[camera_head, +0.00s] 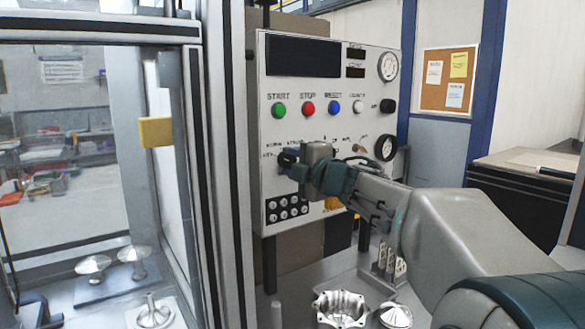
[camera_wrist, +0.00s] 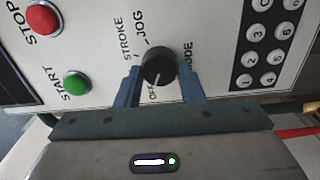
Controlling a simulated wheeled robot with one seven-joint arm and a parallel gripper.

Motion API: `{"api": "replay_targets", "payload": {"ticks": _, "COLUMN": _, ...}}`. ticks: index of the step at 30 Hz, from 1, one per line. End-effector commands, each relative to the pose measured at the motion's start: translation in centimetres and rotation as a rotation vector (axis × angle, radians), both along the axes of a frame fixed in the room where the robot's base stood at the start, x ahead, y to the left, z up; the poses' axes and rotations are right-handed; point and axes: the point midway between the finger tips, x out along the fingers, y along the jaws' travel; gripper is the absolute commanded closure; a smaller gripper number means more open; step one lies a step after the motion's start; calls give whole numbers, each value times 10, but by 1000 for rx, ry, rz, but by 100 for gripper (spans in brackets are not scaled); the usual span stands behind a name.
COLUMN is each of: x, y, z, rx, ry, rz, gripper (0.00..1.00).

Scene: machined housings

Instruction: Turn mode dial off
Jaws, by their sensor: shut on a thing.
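The mode dial (camera_wrist: 158,68) is a round black knob on the white control panel (camera_head: 345,100). In the wrist view it sits between my gripper's two blue fingers, with the labels STROKE, JOG and OFF around it. A pale pointer line on the dial runs toward the OFF label (camera_wrist: 152,91). The word MODE is partly covered by a finger. My gripper (camera_wrist: 163,86) is shut on the dial, one finger on each side. In the head view the gripper (camera_head: 287,165) reaches the panel's lower left, and the dial (camera_head: 286,158) is partly hidden.
Green START (camera_head: 279,110), red STOP (camera_head: 308,109) and blue RESET (camera_head: 334,107) buttons are above the dial. A numbered keypad (camera_wrist: 268,42) is close to it. A glass-doored enclosure (camera_head: 165,150) stands left. Metal housings (camera_head: 340,308) lie on the bench below.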

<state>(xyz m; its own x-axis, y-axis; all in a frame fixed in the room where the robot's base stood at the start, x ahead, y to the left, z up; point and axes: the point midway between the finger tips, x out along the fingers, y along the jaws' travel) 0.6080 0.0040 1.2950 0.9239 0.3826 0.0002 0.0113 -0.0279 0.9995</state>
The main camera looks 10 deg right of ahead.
Motion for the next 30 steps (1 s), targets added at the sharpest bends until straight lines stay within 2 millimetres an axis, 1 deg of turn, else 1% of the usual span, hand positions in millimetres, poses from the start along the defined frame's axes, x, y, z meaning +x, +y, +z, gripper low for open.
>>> {"api": "replay_targets", "payload": {"ticks": 6, "x": 0, "y": 0, "z": -2, "rx": -39, "ry": -14, "rz": 0, "gripper": 88}}
{"api": "replay_targets", "payload": {"ticks": 19, "x": 0, "y": 0, "z": -1, "rx": -44, "ry": -16, "rz": 0, "gripper": 88}}
{"api": "replay_targets", "payload": {"ticks": 20, "x": 0, "y": 0, "z": -1, "rx": -44, "ry": -16, "rz": 0, "gripper": 57}}
{"api": "replay_targets", "payload": {"ticks": 21, "x": 0, "y": 0, "z": -1, "rx": -44, "ry": -16, "rz": 0, "gripper": 46}}
{"api": "replay_targets", "payload": {"ticks": 22, "x": 0, "y": 0, "z": -1, "rx": -43, "ry": -16, "rz": 0, "gripper": 44}}
{"api": "replay_targets", "payload": {"ticks": 30, "x": -1, "y": 0, "z": 0, "rx": -43, "ry": -17, "rz": 0, "gripper": 44}}
